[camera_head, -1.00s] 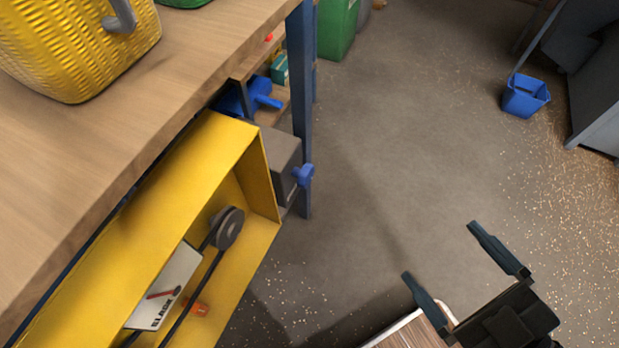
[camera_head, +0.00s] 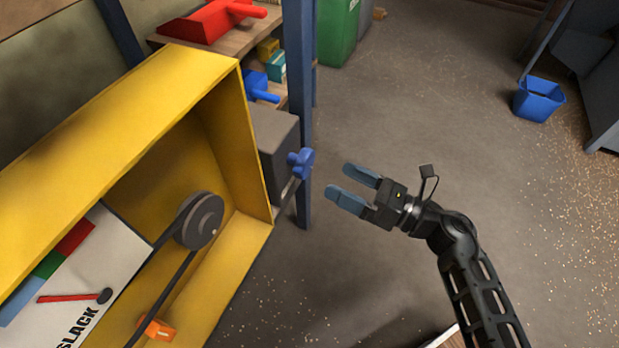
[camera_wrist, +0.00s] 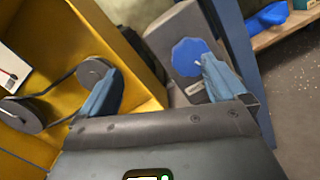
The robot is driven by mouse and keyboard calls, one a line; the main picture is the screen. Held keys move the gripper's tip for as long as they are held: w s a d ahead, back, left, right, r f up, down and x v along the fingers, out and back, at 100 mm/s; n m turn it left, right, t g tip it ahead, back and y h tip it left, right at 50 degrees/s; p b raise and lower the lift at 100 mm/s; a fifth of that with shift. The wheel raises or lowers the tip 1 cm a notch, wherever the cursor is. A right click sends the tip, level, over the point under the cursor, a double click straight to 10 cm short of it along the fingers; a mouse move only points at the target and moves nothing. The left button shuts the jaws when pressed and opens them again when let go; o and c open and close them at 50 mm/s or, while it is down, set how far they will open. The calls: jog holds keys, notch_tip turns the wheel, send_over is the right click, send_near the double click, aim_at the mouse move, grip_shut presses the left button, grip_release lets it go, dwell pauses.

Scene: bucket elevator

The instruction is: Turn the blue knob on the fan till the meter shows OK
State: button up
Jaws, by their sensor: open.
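The blue knob (camera_head: 301,162) sits on the right side of a grey box (camera_head: 276,145) beside the yellow housing. In the wrist view the knob (camera_wrist: 188,56) is a faceted blue disc with a pale mark, ahead of my gripper. My gripper (camera_head: 340,182) is open and empty, to the right of the knob and apart from it. In the wrist view its blue fingers (camera_wrist: 160,72) are spread, the right one overlapping the knob's lower right edge. The meter (camera_head: 115,250) has blue, green and red bands; its red needle points left toward the blue end, and it reads SLACK.
The yellow housing (camera_head: 130,110) holds a grey pulley (camera_head: 200,220) with a belt and an orange part (camera_head: 157,328). A blue post (camera_head: 298,70) stands just behind the knob. A blue bucket (camera_head: 538,98) stands far right. Floor right of the knob is open.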

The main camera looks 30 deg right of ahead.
aim_at(310, 164)
jog(key=w+a+f+n+b, duration=0.1)
jog(key=w, duration=0.2)
jog(key=w+a+f+n+g, duration=0.1)
jog(key=w, duration=0.3)
jog(key=w+f+n+b, duration=0.1)
jog(key=w+f, duration=0.1)
jog(key=w, duration=0.1)
jog(key=shift+w+a+n+g+y+b, duration=0.2)
jog(key=shift+a+n+g+y+b, duration=0.1)
jog(key=shift+a+n+b, duration=0.1)
jog(key=c, duration=1)
jog(key=shift+o, duration=0.2)
jog(key=shift+r+p, duration=0.1)
jog(key=shift+p, duration=0.25)
